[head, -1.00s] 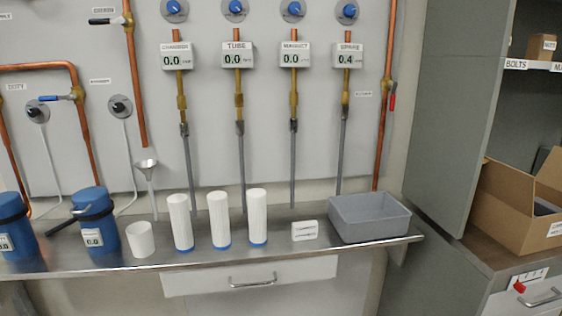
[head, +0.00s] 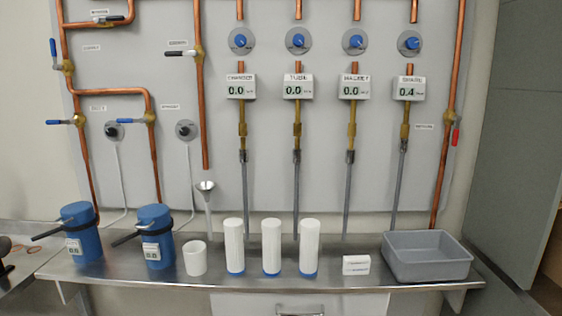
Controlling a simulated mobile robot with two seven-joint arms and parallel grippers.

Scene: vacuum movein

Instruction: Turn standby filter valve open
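Below stand two blue filter canisters, a left one (head: 84,236) and a right one (head: 157,240), each with a dark handle and a small display. Neither gripper is in view.
A steel shelf (head: 330,280) runs under the panel, holding a white cup (head: 195,259), white cartridges (head: 271,247), a small white box (head: 356,265) and a grey bin (head: 427,258). Another blue lever (head: 53,52) points up at upper left. A grey cabinet (head: 512,130) stands at right.

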